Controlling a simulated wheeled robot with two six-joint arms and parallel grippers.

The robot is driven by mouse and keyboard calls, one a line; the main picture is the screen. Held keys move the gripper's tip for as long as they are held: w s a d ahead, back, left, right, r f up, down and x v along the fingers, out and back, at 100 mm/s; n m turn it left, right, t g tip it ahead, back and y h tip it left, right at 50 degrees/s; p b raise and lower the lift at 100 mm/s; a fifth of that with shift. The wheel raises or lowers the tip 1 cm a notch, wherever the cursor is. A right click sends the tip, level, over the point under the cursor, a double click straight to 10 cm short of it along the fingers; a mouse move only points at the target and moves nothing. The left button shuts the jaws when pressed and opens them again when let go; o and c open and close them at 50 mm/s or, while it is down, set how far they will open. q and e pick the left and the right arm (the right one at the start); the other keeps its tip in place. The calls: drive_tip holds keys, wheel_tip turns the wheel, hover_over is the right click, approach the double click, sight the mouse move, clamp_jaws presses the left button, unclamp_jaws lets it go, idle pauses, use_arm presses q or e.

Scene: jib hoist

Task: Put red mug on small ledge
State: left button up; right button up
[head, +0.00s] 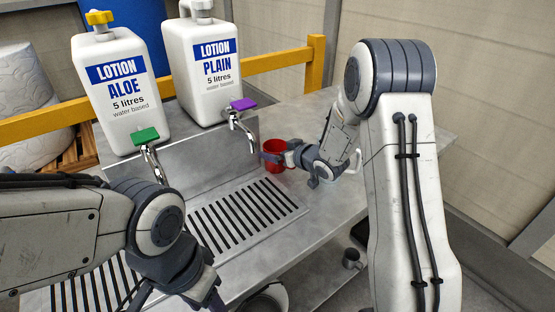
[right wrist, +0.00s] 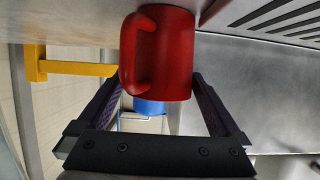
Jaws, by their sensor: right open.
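The red mug (head: 275,157) stands on the metal counter, right of the purple-levered tap, partly hidden by my right gripper. In the right wrist view the mug (right wrist: 170,55) fills the upper middle, its handle toward the left. My right gripper (right wrist: 153,80) is open, with one finger on each side of the mug's lower part in the picture. Small gaps seem to show beside it. My left gripper (head: 208,300) is at the bottom edge of the head view, mostly cut off, far from the mug. I cannot clearly tell which surface is the small ledge.
Two lotion bottles, aloe (head: 122,92) and plain (head: 211,70), stand behind the counter with taps below. A slotted drip grate (head: 240,215) lies in front. A yellow rail (head: 285,62) runs behind. A grey mug (head: 352,258) and a white bucket (head: 270,298) are lower down.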

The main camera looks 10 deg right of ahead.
drive_tip(key=c, duration=1.2)
drive_tip(key=shift+r, duration=0.15)
